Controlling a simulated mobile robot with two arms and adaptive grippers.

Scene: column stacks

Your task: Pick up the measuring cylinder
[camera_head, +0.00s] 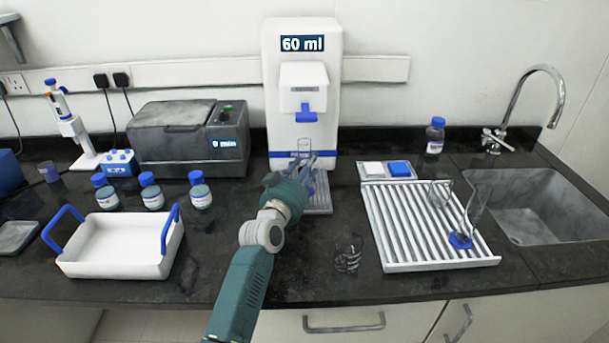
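A clear glass vessel, whose narrow rim (304,146) shows below the dispenser nozzle, stands at the white dispenser (270,95). It looks like a measuring cylinder, but its lower part is hidden behind my gripper. My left gripper (312,172) is in front of the dispenser, its fingers overlapping the vessel in the picture. I cannot tell whether they touch or grip it. A second clear cylinder (478,205) with a blue base (460,240) stands on the white drying rack (410,266) at the right. My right gripper is not in view.
A white tray with blue handles (110,268) and several blue-capped bottles (152,192) are at the left. A grey machine (170,135) stands behind them. A glass beaker (348,253) sits front centre. A sink (540,205) is at the far right.

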